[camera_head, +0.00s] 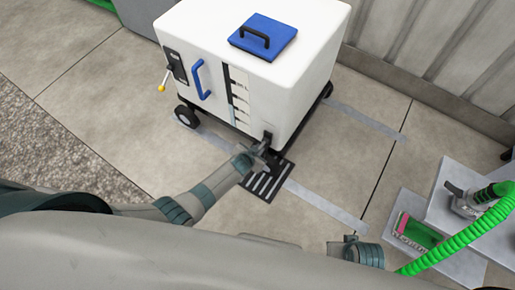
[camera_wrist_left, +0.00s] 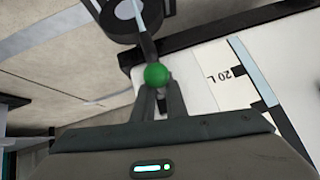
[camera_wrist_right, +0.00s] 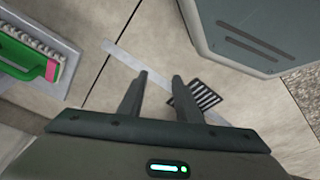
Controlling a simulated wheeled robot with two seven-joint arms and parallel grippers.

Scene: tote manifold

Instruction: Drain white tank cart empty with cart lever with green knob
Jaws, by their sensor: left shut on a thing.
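The white tank cart (camera_head: 255,72) stands on the floor, with a blue lid on top, a blue handle and a level scale on its front. In the left wrist view the cart's white wall shows a 20 L mark (camera_wrist_left: 232,75). My left gripper (camera_head: 262,150) is at the cart's lower front corner. In the left wrist view its fingers are shut on the lever with the green knob (camera_wrist_left: 156,75), the knob between the fingertips. My right gripper (camera_wrist_right: 160,78) is open and empty above the floor. The liquid level is hard to read.
A black slotted floor drain (camera_head: 268,182) lies below the cart's corner. At right, grey platforms (camera_head: 452,232) hold a green brush (camera_head: 418,232) and a nozzle on a green hose (camera_head: 462,235). A yellow-tipped lever (camera_head: 163,86) is at the cart's left. Open floor lies left.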

